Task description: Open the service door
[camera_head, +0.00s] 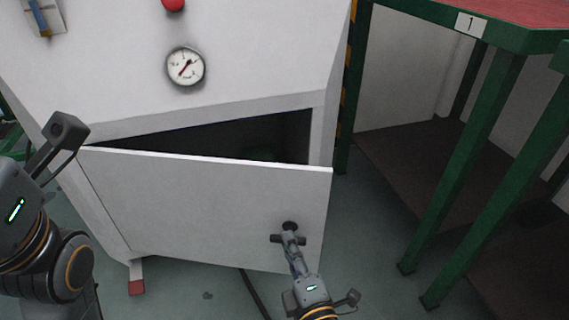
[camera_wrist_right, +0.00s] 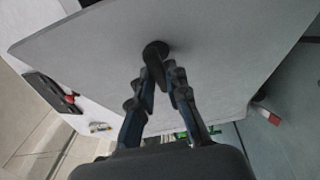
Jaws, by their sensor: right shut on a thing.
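The white service door (camera_head: 200,205) stands partly open on the front of the white generator cabinet (camera_head: 110,60). Its right side is swung outward, and a dark gap shows above its top edge. A dark round handle (camera_head: 289,227) sits near the door's right side. My right gripper (camera_head: 289,238) is at that handle. In the right wrist view the gripper (camera_wrist_right: 162,75) is shut on the dark handle (camera_wrist_right: 156,50), with the door panel (camera_wrist_right: 210,40) right behind it. My left arm is at the left edge of the head view; its fingers cannot be made out.
A pressure gauge (camera_head: 186,67) and a red knob (camera_head: 174,4) are on the cabinet above the door. A green-framed table (camera_head: 490,110) stands to the right, its legs near the door's free side. A dark cable (camera_head: 254,293) lies on the floor below the door.

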